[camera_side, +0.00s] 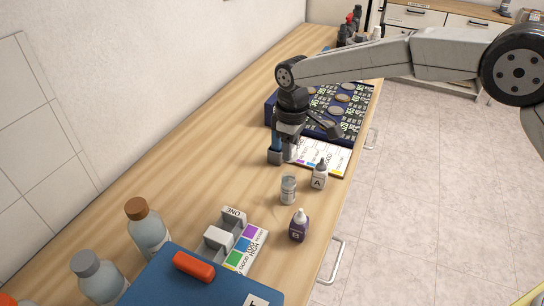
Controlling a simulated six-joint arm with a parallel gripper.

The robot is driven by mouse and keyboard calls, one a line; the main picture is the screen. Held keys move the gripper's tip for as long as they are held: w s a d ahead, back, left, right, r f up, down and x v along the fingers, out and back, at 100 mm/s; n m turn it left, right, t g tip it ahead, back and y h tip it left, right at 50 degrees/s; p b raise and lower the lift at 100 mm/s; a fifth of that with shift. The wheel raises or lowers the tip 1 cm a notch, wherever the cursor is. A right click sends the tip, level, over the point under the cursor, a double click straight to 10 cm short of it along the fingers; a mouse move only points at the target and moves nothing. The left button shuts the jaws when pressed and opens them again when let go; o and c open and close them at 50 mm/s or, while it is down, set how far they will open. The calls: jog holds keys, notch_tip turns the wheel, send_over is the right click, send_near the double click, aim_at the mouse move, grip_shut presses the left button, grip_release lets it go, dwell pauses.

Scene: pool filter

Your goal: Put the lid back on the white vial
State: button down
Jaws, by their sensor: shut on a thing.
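A small clear, whitish vial (288,191) stands upright on the wooden counter near its front edge. It is too small to tell how its top looks. My gripper (283,158) points down just behind it, low over the counter and apart from it. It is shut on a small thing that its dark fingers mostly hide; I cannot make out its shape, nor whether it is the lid. A white bottle marked A (319,178) with a dark tip stands to the right of the vial.
A purple bottle marked B (299,226) stands in front of the vial. A grey holder with colour cards (241,250), a blue case (215,285) and larger bottles (147,231) are at the near left. A white chart (335,160) and a dark blue board (362,110) lie behind.

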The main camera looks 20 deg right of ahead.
jog(key=shift+f, duration=2.6)
jog(key=shift+f, duration=0.2)
dwell(0.4)
grip_release()
dwell(0.5)
jog(key=shift+r, duration=0.15)
jog(key=shift+r, duration=3.35)
grip_shut()
